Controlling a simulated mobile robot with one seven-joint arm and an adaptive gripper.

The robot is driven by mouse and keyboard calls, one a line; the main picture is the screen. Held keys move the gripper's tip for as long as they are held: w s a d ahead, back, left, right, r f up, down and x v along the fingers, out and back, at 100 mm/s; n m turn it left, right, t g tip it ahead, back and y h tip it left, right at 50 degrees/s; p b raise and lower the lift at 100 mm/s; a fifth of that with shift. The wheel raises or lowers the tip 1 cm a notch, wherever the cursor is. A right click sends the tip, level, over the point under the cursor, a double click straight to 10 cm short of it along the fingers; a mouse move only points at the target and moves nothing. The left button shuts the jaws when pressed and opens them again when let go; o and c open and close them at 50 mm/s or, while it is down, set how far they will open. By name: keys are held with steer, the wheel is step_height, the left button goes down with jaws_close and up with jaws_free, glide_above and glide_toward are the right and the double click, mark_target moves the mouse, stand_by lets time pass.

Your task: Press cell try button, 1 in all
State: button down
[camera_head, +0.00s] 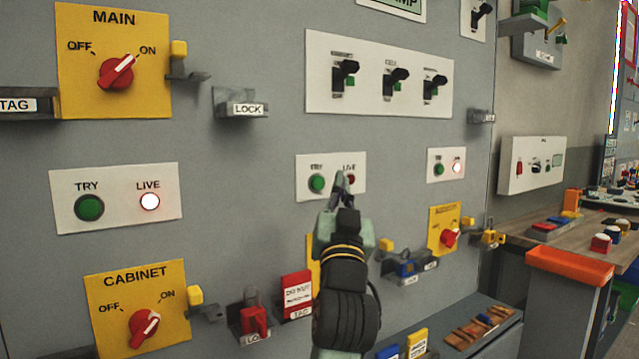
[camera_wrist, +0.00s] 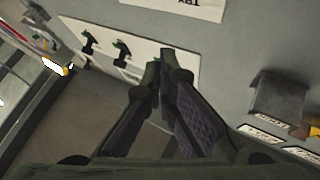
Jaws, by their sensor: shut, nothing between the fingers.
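Three white panels on the grey wall each hold a green TRY button and a LIVE lamp. On the middle panel (camera_head: 302,190), the green TRY button (camera_head: 316,183) is visible and its LIVE lamp (camera_head: 349,181) is dark red, partly behind my fingertips. On the left panel, the green TRY button (camera_head: 89,207) sits beside a lit LIVE lamp (camera_head: 149,201). The right panel has a TRY button (camera_head: 438,169) and a lit lamp (camera_head: 457,167). My gripper (camera_head: 341,182) is shut and empty, just right of the middle button; contact is unclear. It also shows in the wrist view (camera_wrist: 164,62).
Above is a white panel of black levers (camera_head: 318,98), one apparently marked CELL. Yellow MAIN (camera_head: 85,85) and CABINET (camera_head: 110,318) switches are at left, both turned toward ON. Lock brackets (camera_head: 242,104) jut from the wall. A red tag (camera_head: 297,282) hangs below the middle panel.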

mark_target(318, 183)
steer(key=d, duration=0.2)
steer(key=w+h, duration=0.1)
steer(key=shift+d+f+m+g, duration=0.3)
steer(key=shift+d+f+m, duration=0.05)
steer(key=shift+d+m, duration=0.05)
steer(key=shift+w+a+p, duration=0.15)
steer(key=shift+w+a, duration=0.7)
steer(key=shift+w, duration=0.35)
steer(key=shift+w+a+p, duration=0.1)
steer(key=shift+w+a, duration=0.8)
steer(key=shift+w, duration=0.25)
steer(key=shift+w+a+p, duration=0.15)
steer(key=shift+w+a, duration=0.7)
steer(key=shift+w, duration=0.35)
steer(key=shift+w+a, duration=0.25)
steer(key=shift+w, duration=0.05)
steer(key=shift+w+a, duration=0.3)
steer(key=shift+w, duration=0.05)
steer(key=shift+s+d, duration=0.5)
steer(key=shift+s, duration=0.2)
